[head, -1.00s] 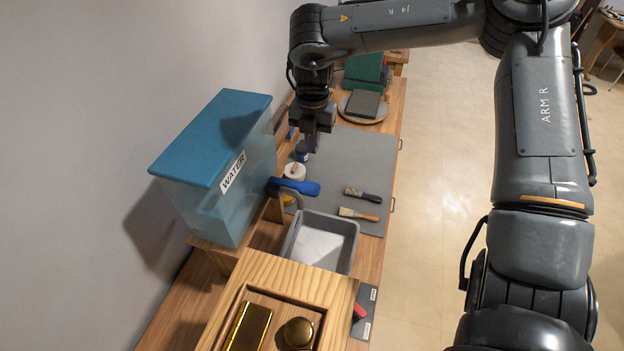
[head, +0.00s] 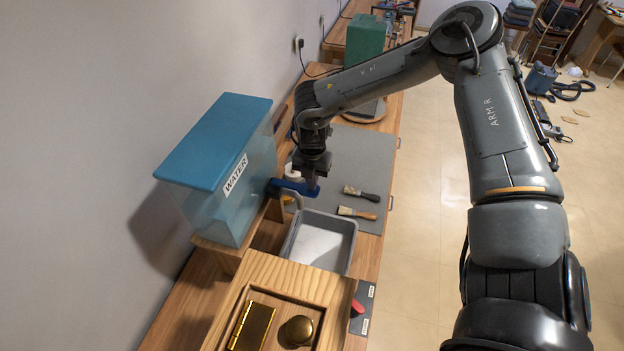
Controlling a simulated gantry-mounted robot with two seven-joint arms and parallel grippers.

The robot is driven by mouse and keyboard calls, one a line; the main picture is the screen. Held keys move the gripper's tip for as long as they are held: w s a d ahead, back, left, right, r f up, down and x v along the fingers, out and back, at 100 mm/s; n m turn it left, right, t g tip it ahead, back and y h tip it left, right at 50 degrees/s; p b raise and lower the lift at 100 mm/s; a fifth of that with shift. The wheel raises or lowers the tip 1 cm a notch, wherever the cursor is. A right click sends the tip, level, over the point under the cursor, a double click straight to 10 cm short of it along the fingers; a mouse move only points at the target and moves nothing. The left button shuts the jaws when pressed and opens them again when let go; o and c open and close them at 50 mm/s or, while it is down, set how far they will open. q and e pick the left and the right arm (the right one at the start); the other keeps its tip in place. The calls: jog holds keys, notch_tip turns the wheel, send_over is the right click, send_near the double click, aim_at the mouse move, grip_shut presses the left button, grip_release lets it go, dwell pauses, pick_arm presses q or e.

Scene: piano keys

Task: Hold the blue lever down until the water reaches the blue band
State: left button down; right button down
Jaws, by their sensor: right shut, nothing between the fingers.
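The water tank (head: 228,195) has a blue lid and a "WATER" label and stands on a wooden stand at the left. The blue lever (head: 283,185) sticks out to the right from its front. My right gripper (head: 311,185) is shut and empty, pointing down over the lever's outer end and hiding part of it. I cannot tell whether it touches the lever. A pale curved shape (head: 293,201) shows below the lever. I cannot make out a blue band or a water level there. My left gripper is not in view.
A grey tray (head: 321,242) sits in front of the stand. Two brushes (head: 361,203) lie on the grey mat (head: 368,160). A wooden box with brass parts (head: 262,276) is at the near edge. A green block (head: 365,38) stands farther back.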

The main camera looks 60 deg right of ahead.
jog(key=shift+f, duration=0.2)
dwell(0.3)
